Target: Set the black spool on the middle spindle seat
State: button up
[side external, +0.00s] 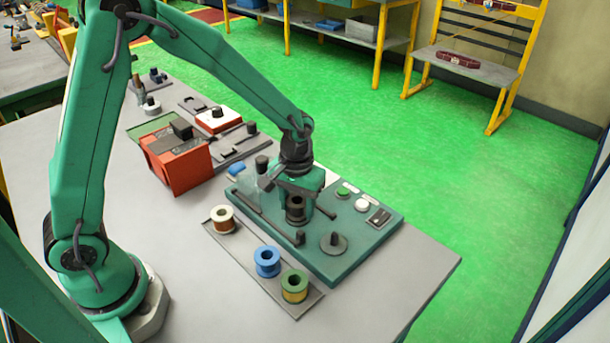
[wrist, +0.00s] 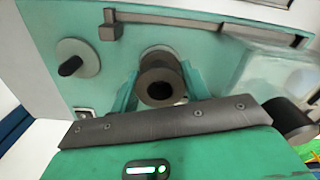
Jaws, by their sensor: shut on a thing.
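The black spool (wrist: 162,82) is between the two green fingers of my gripper (wrist: 155,95) in the wrist view. It also shows under my gripper (side external: 298,200) in the side view (side external: 296,214). My gripper is shut on the spool. The spool is over the middle spindle seat, whose grey disc (wrist: 158,51) shows only as a rim behind it. Its spindle is hidden, and I cannot tell whether the spool touches the seat. A bare seat with a dark peg (side external: 333,243) stands beside it; it also shows in the wrist view (wrist: 76,60).
The seats are on a green base plate (side external: 350,262) with a button panel (side external: 361,205). A clear cover (wrist: 275,75) and a dark bar (wrist: 210,22) are close by. A tray (side external: 311,301) in front holds white, blue and green-yellow spools. A red box (side external: 181,170) stands behind left.

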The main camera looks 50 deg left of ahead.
dwell(0.3)
jog(key=o, duration=1.3)
jog(key=shift+r, duration=3.5)
